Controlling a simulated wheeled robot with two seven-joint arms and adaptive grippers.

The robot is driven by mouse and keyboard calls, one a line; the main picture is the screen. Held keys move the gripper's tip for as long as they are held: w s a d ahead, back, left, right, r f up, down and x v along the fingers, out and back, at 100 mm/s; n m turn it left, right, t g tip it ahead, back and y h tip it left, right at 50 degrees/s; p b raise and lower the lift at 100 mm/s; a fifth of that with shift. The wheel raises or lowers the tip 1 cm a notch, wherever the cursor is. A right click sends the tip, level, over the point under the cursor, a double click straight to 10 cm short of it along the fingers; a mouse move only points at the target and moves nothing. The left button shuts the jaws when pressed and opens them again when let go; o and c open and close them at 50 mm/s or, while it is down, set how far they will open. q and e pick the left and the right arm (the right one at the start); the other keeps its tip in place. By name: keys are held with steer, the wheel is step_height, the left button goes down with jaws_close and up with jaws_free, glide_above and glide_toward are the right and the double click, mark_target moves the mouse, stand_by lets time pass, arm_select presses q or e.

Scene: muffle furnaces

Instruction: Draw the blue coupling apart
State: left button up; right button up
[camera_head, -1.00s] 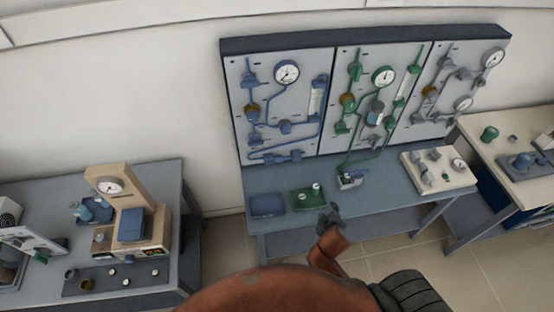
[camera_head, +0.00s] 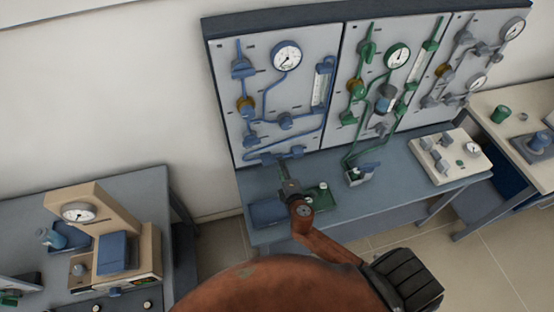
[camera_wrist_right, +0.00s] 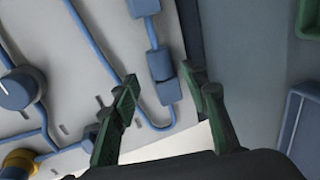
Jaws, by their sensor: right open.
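The blue coupling (camera_head: 296,152) is on the blue line at the bottom of the left panel, just above the bench. In the right wrist view, blue blocks of the coupling (camera_wrist_right: 158,63) sit in a row along the pipe. My right gripper (camera_head: 284,170) is in front of and slightly below the coupling in the head view. In the wrist view my right gripper (camera_wrist_right: 163,82) is open, with green fingers on either side of the coupling's lower end in the picture. Whether they touch it cannot be told. My left gripper is not in view.
A blue tray (camera_head: 265,213) and a green tray (camera_head: 323,205) lie on the bench below the arm. A blue pipe loop runs beside the coupling.

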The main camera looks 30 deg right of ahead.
mark_target(283, 156)
steer(key=x, duration=0.5)
steer(key=shift+w+d+f, duration=0.1)
steer(key=shift+w, duration=0.15)
steer(key=c, duration=0.6)
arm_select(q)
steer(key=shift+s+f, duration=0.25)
arm_select(e)
jaws_close()
